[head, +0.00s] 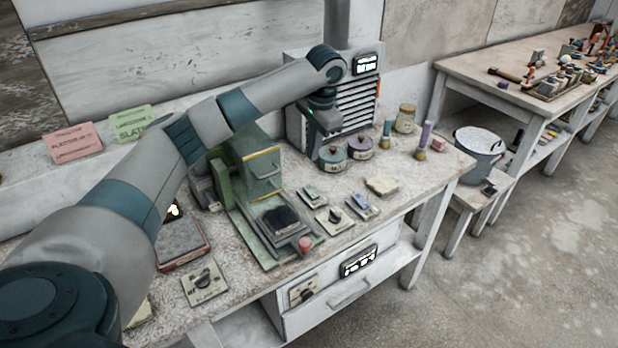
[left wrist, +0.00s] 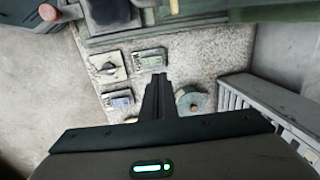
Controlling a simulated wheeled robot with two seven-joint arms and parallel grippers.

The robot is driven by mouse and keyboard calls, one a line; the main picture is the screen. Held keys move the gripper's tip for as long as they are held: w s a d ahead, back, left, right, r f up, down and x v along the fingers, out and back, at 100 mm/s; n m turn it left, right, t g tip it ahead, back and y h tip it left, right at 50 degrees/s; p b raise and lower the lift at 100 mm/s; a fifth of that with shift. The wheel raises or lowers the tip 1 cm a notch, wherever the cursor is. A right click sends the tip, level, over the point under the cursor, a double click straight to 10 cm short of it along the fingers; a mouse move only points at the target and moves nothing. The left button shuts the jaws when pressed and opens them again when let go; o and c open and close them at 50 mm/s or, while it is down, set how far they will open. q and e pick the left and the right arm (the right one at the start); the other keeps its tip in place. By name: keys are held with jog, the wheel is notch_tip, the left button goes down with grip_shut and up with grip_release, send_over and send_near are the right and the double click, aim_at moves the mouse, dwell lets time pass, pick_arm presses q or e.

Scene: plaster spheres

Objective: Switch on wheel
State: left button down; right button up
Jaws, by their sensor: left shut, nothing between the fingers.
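No part is clearly marked as the wheel, and the small labels are unreadable. A plate with a dark rotary knob (head: 335,218) lies on the bench right of the green machine (head: 262,172); the left wrist view shows this knob plate too (left wrist: 107,67). Another knob plate (head: 204,283) lies at the front left, and a third knob panel (head: 303,291) is on the bench front. My left gripper (head: 322,130) is above the back of the bench, by the louvred grey unit. Its fingers (left wrist: 157,82) are shut and empty, apart from the knobs. My right gripper is out of view.
Small plates (head: 362,206) flank the knob plate. A red button (head: 305,245) is at the green machine's front. A bucket (head: 478,152) stands right of the bench.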

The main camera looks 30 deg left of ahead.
pick_arm(q)
jog(key=p, duration=0.2)
send_over(308, 186)
jog(key=d, duration=0.1)
jog(key=f, duration=0.7)
jog(key=shift+s+d, duration=0.1)
jog(key=shift+s, duration=0.25)
jog(key=f, duration=0.3)
jog(key=shift+w+a+f+p, duration=0.1)
jog(key=shift+a+f+p, duration=0.05)
jog(key=shift+a+p, duration=0.15)
jog(key=shift+f, duration=0.6)
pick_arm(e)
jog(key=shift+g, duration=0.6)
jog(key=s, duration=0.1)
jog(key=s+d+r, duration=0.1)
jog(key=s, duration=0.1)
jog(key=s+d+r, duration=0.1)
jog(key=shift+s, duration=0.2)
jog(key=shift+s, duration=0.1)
pick_arm(q)
jog(key=shift+w, duration=0.1)
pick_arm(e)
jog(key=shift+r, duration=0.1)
